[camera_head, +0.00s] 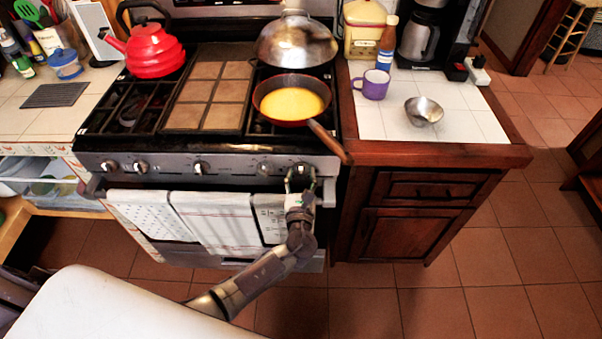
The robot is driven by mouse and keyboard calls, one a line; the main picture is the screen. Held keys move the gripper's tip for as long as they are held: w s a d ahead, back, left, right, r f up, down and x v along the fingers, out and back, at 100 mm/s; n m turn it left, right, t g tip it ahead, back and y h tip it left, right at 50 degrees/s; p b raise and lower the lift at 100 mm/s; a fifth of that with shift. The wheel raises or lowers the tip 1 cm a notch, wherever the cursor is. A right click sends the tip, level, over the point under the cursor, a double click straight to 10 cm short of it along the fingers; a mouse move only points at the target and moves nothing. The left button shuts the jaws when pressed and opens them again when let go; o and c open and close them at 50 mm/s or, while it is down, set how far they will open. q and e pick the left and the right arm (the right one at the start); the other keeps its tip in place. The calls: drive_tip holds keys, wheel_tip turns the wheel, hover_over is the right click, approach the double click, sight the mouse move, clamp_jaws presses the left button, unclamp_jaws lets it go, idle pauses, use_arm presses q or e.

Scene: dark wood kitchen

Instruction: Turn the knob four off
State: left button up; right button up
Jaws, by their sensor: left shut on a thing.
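The stove's front panel (232,165) carries several round silver knobs in a row: a pair at the left, one near the middle (201,167), and a pair at the right. My left gripper (300,175) reaches up from below to the rightmost knob (302,168) and is shut on it. The fingers hide part of this knob, so I cannot read its setting. The neighbouring knob (265,168) to its left is free. No flame shows clearly under the pans. My right gripper is not in view.
A pan with yellow liquid (291,103) sits on the front right burner, its handle (330,142) jutting past the stove's front right corner above my gripper. Towels (216,219) hang on the oven rail just below. A red kettle (153,50) stands at the back left. A metal bowl (424,111) and purple mug (372,85) stand on the right counter.

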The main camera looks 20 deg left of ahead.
use_arm(q)
drive_tip(key=shift+f+m, duration=0.1)
drive_tip(key=shift+m, duration=0.2)
drive_tip(key=o, duration=1.2)
drive_tip(key=shift+c, duration=0.2)
drive_tip(key=v, duration=1.2)
